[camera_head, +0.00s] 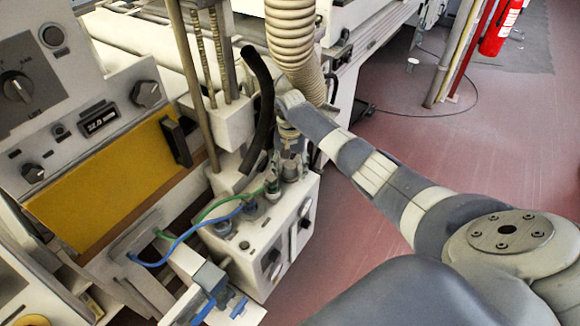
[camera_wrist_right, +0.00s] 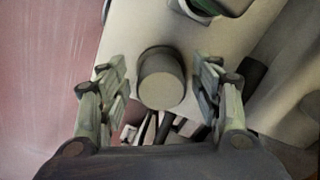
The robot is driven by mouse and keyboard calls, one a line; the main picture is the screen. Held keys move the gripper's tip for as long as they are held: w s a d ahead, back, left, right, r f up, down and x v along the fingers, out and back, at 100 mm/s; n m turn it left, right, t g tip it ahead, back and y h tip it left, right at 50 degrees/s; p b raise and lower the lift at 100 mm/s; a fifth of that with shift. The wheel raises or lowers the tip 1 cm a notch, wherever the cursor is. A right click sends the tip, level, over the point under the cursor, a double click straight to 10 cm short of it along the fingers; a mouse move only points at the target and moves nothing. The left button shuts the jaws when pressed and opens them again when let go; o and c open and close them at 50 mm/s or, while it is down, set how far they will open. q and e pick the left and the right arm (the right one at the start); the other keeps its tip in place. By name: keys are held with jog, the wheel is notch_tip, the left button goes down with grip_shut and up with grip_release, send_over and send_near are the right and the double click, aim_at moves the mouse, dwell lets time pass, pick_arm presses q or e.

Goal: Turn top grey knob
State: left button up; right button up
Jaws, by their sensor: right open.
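A grey round knob (camera_wrist_right: 162,80) stands up from a cream surface in the right wrist view. My right gripper (camera_wrist_right: 165,92) is open, with one finger on each side of the knob and a visible gap on both sides. The knob's lower edge is near dark parts between the fingers. In the head view my right gripper (camera_head: 290,150) points down over the top of the cream control box (camera_head: 262,232). The knob is hard to make out there beneath the gripper. My left gripper is not in view.
A ribbed hose (camera_head: 292,40) and a black hose (camera_head: 262,110) run close beside my right gripper. Green and blue cables (camera_head: 195,235) lie left of the box. A panel with dark knobs (camera_head: 147,93) and a yellow plate (camera_head: 105,185) is at left. Red floor (camera_head: 480,150) is open at right.

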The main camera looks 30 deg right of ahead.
jog(key=shift+c, duration=1.3)
jog(key=c, duration=0.8)
jog(key=shift+r+n+p, duration=0.15)
jog(key=shift+n+p, duration=0.75)
jog(key=shift+n, duration=0.2)
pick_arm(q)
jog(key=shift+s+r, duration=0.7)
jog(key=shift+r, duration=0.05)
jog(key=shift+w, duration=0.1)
pick_arm(e)
jog(key=o, duration=1.1)
jog(key=shift+c, duration=0.2)
